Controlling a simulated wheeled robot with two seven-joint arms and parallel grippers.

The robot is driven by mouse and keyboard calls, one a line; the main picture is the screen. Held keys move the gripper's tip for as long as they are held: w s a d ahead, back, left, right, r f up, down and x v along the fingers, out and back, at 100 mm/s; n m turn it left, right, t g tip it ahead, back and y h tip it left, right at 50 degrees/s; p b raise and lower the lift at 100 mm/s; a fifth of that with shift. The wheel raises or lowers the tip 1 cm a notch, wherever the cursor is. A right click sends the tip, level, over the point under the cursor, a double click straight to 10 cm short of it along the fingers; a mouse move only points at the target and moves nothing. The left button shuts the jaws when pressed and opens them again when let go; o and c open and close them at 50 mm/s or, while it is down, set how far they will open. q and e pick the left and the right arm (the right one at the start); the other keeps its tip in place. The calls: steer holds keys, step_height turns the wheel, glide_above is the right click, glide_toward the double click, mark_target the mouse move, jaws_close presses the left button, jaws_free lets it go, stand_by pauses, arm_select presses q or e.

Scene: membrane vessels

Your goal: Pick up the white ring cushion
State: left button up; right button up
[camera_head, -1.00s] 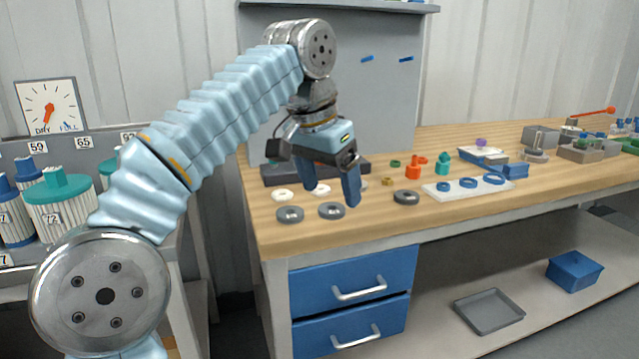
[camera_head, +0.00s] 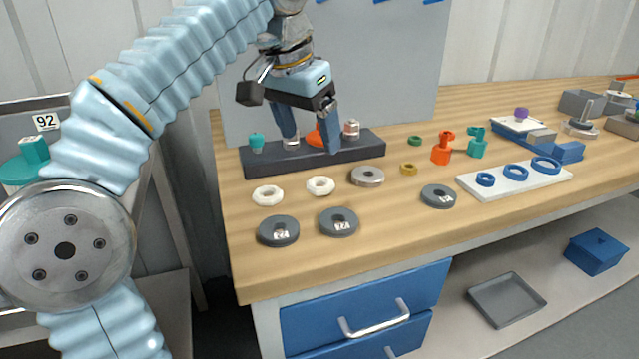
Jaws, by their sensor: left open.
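Two white rings lie flat on the wooden bench top: one on the left (camera_head: 268,194) and one on the right (camera_head: 320,186). Both have a central hole and a faceted outline; I cannot tell which one is the ring cushion. My left gripper (camera_head: 312,145) is open and empty, fingers pointing down. In the picture it is above and behind the white rings, in front of part of the dark rack (camera_head: 217,160). It touches neither ring. My right gripper is not in view.
Dark grey numbered rings (camera_head: 277,231) lie in front of the white ones, and a metal ring (camera_head: 367,176) lies to their right. The rack holds small coloured parts. A white board (camera_head: 470,188) with blue rings is further right. The bench's front-left strip is clear.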

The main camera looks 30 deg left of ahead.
mark_target(320, 186)
arm_select(q)
steer(key=x, duration=0.3)
steer(key=b+x, duration=0.1)
steer(key=x, duration=0.2)
steer(key=b+x, duration=0.1)
steer(key=x, duration=0.3)
steer(key=shift+a+f, duration=0.1)
steer(key=shift+a, duration=0.1)
steer(key=c, duration=1.1)
